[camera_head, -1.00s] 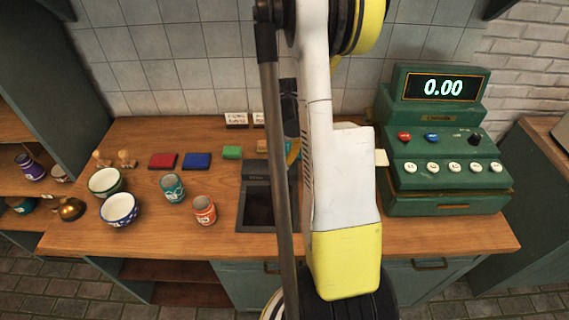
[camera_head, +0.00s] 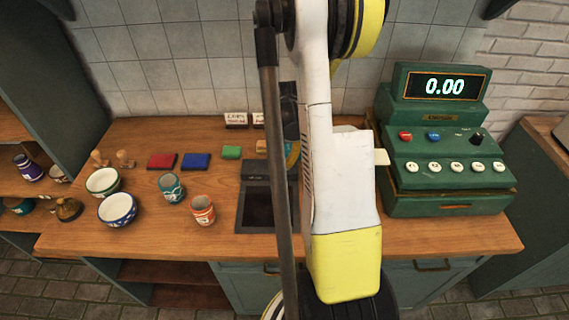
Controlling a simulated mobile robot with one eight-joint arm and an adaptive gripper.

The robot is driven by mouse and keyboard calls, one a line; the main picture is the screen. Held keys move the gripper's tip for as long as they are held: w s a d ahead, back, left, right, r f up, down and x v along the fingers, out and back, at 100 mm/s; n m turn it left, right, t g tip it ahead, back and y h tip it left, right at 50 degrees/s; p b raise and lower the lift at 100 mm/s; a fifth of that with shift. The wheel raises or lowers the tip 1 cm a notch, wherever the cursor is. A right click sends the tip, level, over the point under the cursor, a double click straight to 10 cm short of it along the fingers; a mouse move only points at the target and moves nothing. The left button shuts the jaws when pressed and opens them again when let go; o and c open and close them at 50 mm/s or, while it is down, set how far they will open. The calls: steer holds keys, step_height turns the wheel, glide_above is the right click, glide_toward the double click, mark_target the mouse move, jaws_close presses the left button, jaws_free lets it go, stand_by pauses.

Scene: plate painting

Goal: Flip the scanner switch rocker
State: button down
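My gripper is not visible; my own arm fills the middle of the view and hides part of the counter behind it. A dark box with a recessed opening (camera_head: 250,207), possibly the scanner, is set in the counter just left of my arm and partly covered by it. I cannot make out a switch rocker on it. A green cash register (camera_head: 446,203) stands right of my arm, its display reading 0.00. Its sloped panel has a red button (camera_head: 405,136), a blue button (camera_head: 433,135) and a small black control (camera_head: 477,138); I cannot tell whether that is a rocker.
On the wooden counter (camera_head: 140,240), left, are two bowls (camera_head: 117,208), two small cups (camera_head: 202,210), red (camera_head: 161,161) and blue (camera_head: 196,161) pads, and a green block (camera_head: 231,152). Small white signs (camera_head: 236,120) stand by the tiled wall. The counter's front left is clear.

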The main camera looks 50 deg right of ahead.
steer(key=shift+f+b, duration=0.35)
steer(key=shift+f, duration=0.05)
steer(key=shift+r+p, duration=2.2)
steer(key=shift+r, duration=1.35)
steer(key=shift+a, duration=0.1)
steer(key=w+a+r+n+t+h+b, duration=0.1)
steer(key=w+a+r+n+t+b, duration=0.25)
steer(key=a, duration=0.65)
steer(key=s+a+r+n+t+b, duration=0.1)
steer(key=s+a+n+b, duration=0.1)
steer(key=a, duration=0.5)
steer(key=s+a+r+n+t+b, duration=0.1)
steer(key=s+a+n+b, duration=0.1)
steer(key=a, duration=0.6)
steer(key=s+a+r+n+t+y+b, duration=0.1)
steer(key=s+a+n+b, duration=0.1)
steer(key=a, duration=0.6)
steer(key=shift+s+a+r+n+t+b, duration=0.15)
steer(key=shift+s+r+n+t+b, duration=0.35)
steer(key=shift+b, duration=0.5)
